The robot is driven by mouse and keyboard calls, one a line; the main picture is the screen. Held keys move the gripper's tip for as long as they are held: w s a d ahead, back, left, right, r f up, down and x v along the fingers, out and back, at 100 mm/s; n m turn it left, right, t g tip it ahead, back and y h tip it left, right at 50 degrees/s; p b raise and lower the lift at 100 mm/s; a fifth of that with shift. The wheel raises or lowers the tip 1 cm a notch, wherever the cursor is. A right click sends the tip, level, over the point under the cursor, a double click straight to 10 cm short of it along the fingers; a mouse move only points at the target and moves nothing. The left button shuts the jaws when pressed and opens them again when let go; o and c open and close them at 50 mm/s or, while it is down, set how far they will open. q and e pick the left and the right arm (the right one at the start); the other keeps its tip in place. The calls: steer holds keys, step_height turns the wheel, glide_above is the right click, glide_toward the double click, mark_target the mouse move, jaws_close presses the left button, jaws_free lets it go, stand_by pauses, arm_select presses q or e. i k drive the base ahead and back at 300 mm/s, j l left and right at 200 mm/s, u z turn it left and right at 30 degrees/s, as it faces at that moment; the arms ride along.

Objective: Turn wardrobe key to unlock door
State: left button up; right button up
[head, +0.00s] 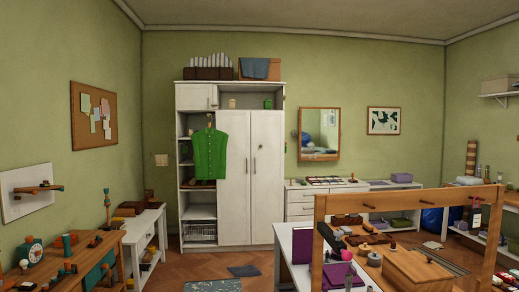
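A white wardrobe (234,225) stands against the far green wall, with two tall doors on its right side. Both the left door (235,205) and the right door (267,200) look shut, each with a dark vertical handle near the middle seam. A small dark spot (262,147) on the right door may be the key or lock; it is too small to tell. A green shirt (210,153) hangs in front of the open shelves at the wardrobe's left. Neither of my grippers is in view.
A wooden-railed bench (400,206) with a white table (285,236) fills the right foreground. A cluttered wooden workbench (90,250) is at left. Brown floor (205,265) lies between, with a dark mat (243,270) and a patterned rug (212,286).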

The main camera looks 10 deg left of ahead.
mark_target(267, 128)
steer(key=i+j+u, duration=0.2)
steer(key=i+j, duration=0.15)
steer(key=i+j+u, duration=0.2)
steer(key=i, duration=0.35)
steer(key=i+j+u, duration=0.2)
steer(key=i, duration=0.3)
steer(key=i+j+u, duration=0.2)
steer(key=i, duration=0.35)
steer(key=i+z, duration=0.2)
steer(key=i, duration=1.15)
steer(key=i+j+z, duration=0.15)
steer(key=i, duration=1.2)
